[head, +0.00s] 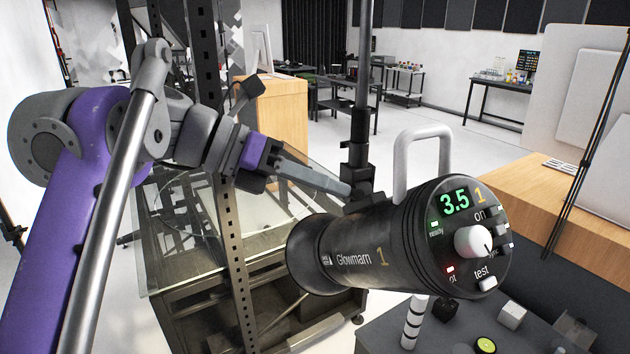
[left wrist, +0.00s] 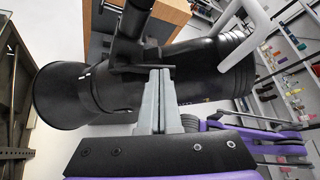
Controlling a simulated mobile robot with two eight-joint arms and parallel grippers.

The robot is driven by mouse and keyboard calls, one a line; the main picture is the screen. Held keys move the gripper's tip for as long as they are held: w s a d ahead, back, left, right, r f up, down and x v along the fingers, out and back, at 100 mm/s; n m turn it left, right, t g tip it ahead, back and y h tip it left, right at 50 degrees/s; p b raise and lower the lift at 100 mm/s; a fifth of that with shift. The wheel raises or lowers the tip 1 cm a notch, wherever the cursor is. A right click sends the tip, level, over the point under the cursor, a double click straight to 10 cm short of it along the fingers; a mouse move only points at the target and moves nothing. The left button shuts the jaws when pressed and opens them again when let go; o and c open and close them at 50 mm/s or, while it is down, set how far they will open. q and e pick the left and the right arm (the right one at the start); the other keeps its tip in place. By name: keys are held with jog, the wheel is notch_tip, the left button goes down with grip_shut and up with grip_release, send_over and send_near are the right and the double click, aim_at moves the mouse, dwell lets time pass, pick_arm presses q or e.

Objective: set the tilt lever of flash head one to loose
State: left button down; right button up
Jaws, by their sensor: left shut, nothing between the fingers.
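Flash head one (head: 385,245) is a black cylinder marked "Glowmarn 1", with a lit 3.5 display, a white knob and a white handle. It is mounted on a dark vertical stand (head: 357,150). It also shows in the left wrist view (left wrist: 95,90). My left gripper (head: 345,188) is shut and empty, its fingertips close to the bracket between stand and flash head. In the left wrist view the shut fingers (left wrist: 160,75) reach the dark bracket there. I cannot tell whether they touch it. The tilt lever is not clearly distinguishable. My right gripper is out of view.
A perforated metal upright (head: 228,200) and a glass-topped dark frame (head: 180,250) stand behind and left of the flash head. A dark surface with small items (head: 510,315) lies below it. A wooden table (head: 540,205) stands at the right.

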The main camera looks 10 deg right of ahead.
pick_arm(q)
jog(key=shift+s+f+m+t, duration=0.2)
jog(key=shift+m+t, duration=0.1)
jog(key=shift+m, duration=0.1)
dwell(0.5)
jog(key=shift+s+d+f+m+t+y+p, duration=0.1)
jog(key=shift+s+f+m+t+y+p, duration=0.4)
jog(key=shift+m+t, duration=0.35)
jog(key=shift+f+m+t+y, duration=0.3)
jog(key=shift+f+m+t, duration=0.8)
jog(key=shift+t, duration=0.25)
jog(key=shift+r, duration=0.1)
